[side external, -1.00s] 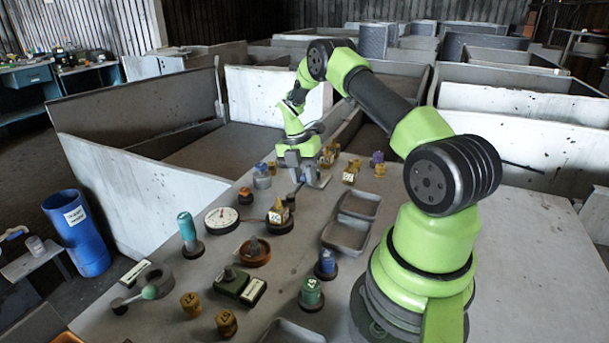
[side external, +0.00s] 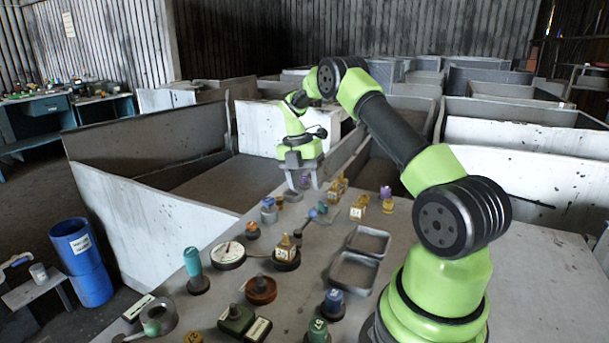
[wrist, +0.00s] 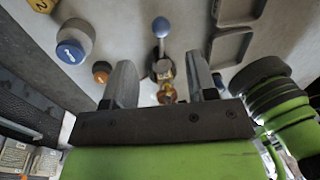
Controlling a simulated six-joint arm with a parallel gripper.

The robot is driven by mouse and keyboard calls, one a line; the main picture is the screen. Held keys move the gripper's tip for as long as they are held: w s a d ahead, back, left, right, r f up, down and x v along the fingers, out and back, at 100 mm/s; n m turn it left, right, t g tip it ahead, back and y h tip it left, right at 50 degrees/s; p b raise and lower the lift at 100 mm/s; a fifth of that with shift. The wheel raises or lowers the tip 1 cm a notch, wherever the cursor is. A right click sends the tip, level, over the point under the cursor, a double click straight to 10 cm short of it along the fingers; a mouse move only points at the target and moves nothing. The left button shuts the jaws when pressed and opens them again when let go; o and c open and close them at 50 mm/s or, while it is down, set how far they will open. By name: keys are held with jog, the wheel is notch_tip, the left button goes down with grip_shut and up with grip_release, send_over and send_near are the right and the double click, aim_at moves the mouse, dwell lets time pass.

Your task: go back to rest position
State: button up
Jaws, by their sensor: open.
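My gripper (side external: 303,184) is open and empty, held above the far part of the grey table, fingers pointing down. In the wrist view its two fingers (wrist: 162,85) stand apart with nothing clasped between them. A lever with a blue ball knob (side external: 322,207) stands on the table just in front of the gripper in the side view. The same blue knob shows ahead of the fingers in the wrist view (wrist: 161,25). A small gold and orange piece shows beyond the finger gap, on the table; it is partly hidden.
Near the gripper stand a blue-topped grey cylinder (side external: 269,211), an orange knob (side external: 252,230), several yellow blocks (side external: 358,207) and a purple piece (side external: 386,195). A dial gauge (side external: 228,255) and two grey trays (side external: 354,272) lie nearer. The air above the table looks clear.

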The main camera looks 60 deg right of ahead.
jog(key=shift+w+r, duration=0.2)
jog(key=shift+r, duration=0.75)
jog(key=s+a+r+m+t, duration=0.1)
jog(key=a+r+m+t, duration=0.3)
jog(key=a+r+m, duration=0.8)
jog(key=s+a+r+m+t+y, duration=0.1)
jog(key=s+a+r+m+t, duration=0.1)
jog(key=s+a+m, duration=0.3)
jog(key=s+a+r+m+t+y, duration=0.1)
jog(key=s+a+r+m+t, duration=0.2)
jog(key=s+a, duration=0.7)
jog(key=shift+s+a+r+m, duration=0.2)
jog(key=shift+a+m, duration=0.4)
jog(key=shift+m, duration=0.6)
